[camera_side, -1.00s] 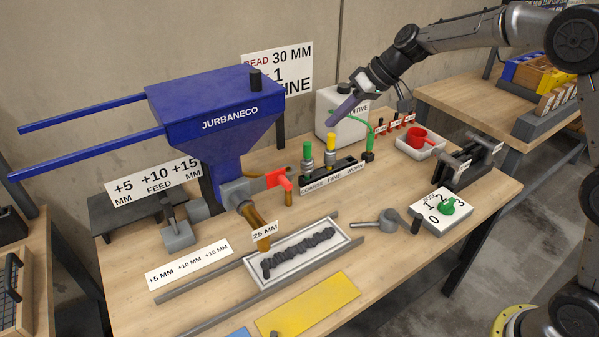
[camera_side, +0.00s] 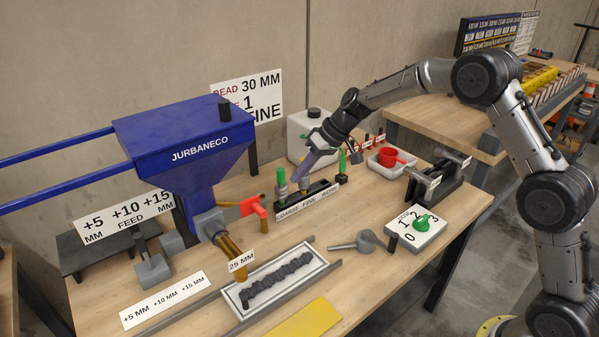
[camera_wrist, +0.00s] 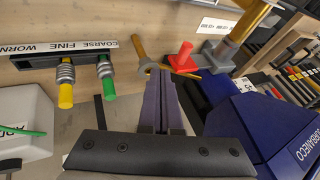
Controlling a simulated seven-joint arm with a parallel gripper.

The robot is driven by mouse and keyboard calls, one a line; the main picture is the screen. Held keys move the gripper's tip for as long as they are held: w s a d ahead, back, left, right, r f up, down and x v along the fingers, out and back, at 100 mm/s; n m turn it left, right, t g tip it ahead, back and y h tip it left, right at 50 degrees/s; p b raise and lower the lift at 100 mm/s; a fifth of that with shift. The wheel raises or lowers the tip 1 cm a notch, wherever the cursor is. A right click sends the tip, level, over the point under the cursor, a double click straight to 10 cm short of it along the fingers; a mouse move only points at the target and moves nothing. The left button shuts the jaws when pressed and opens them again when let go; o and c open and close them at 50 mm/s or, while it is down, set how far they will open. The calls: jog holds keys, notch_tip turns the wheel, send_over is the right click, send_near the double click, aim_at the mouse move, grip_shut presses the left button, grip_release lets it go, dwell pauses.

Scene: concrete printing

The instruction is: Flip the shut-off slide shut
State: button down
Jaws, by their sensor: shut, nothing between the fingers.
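The shut-off slide (camera_side: 251,207) is a red-orange plate with an upright red handle, set at the outlet of the blue hopper (camera_side: 185,150). In the wrist view the slide's red handle (camera_wrist: 184,54) stands up just ahead and to the right of my fingertips. The brass nozzle (camera_side: 230,244) hangs below the outlet. My gripper (camera_side: 300,178) is shut and empty, its purple fingers pointing down and left. In the wrist view the fingers (camera_wrist: 161,82) lie together.
The nozzle rack (camera_side: 308,198) with green and yellow tops stands right of the slide. A tray with a grey bead (camera_side: 275,282) lies in front. A numbered dial board (camera_side: 415,228) and a red scoop (camera_side: 392,156) are at the right.

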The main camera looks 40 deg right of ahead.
aim_at(254, 211)
jog(key=w+a+f, duration=0.2)
jog(key=a+f, duration=0.4)
jog(key=shift+w+a, duration=0.15)
jog(key=shift+a, duration=0.2)
jog(key=shift+f, duration=0.1)
jog(key=shift+a, duration=2.6)
